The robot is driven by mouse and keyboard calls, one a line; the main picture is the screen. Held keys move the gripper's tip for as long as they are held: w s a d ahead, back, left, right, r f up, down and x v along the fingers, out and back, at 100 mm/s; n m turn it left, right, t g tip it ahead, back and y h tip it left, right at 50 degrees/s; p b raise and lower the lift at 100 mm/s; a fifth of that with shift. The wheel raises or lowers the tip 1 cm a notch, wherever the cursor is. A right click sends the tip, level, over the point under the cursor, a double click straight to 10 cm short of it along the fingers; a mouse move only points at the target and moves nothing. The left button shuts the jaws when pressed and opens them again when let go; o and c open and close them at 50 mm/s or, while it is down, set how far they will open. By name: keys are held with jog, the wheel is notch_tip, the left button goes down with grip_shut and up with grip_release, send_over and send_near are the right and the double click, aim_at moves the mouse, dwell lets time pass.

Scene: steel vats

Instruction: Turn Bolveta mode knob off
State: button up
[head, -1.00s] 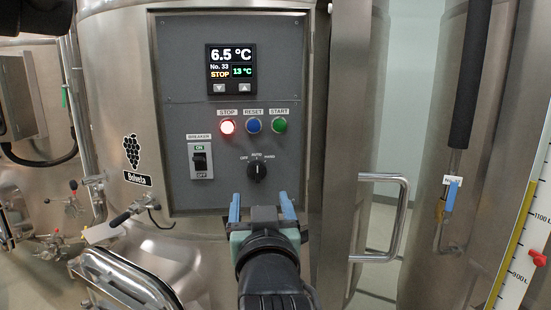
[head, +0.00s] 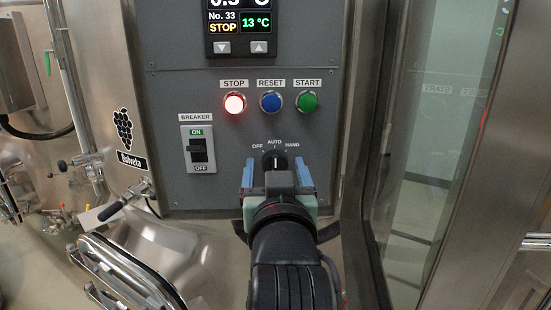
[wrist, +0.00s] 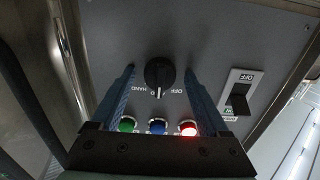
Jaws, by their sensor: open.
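The black mode knob (head: 274,159) sits low on the grey control panel of the Bolveta vat. Its white pointer line is up at AUTO, between OFF on the left and HAND on the right. My gripper (head: 276,173) is open just in front of and slightly below the knob, its blue fingers to either side and its body hiding the lower part. In the wrist view, which is upside down, the knob (wrist: 159,73) lies between the two fingertips with a gap on each side. No touch shows.
Above the knob are the lit STOP button (head: 234,104), blue RESET (head: 270,102) and green START (head: 307,101). The breaker switch (head: 198,150), at ON, is to the left. A display (head: 239,30) is above. A glass door (head: 435,150) stands at the right.

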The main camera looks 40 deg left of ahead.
jog(key=shift+s+d+r, duration=0.15)
jog(key=shift+s+d, duration=0.05)
jog(key=shift+d, duration=0.1)
jog(key=shift+c, duration=1.2)
grip_shut()
jog(key=shift+n+b, duration=0.3)
jog(key=shift+b, duration=0.05)
jog(key=n+b, duration=0.5)
jog(key=n, duration=0.3)
jog(key=shift+s, duration=0.1)
